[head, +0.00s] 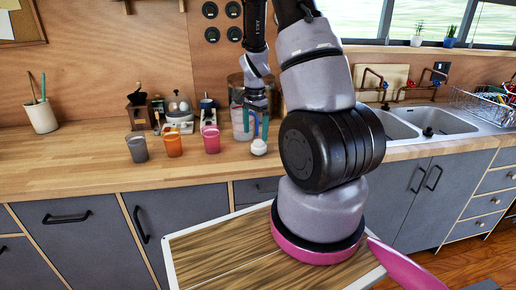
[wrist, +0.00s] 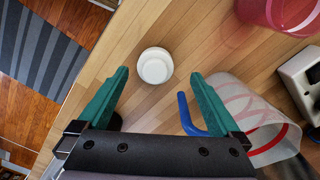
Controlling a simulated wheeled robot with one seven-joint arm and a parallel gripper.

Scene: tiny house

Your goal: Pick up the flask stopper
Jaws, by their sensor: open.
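The flask stopper (head: 259,147) appears to be the small white round piece standing on the wooden counter near its front edge. It also shows in the wrist view (wrist: 155,66), ahead of and between the two teal fingertips. My gripper (head: 258,131) is open and points down just above it, with nothing visible between the fingers (wrist: 159,80). I cannot tell the exact height gap.
A whitish see-through container (wrist: 258,120) with a blue hook-like part lies close by the right finger. Pink (head: 211,138), orange (head: 173,145) and grey (head: 137,149) cups stand to the left. The sink (head: 436,122) is at right.

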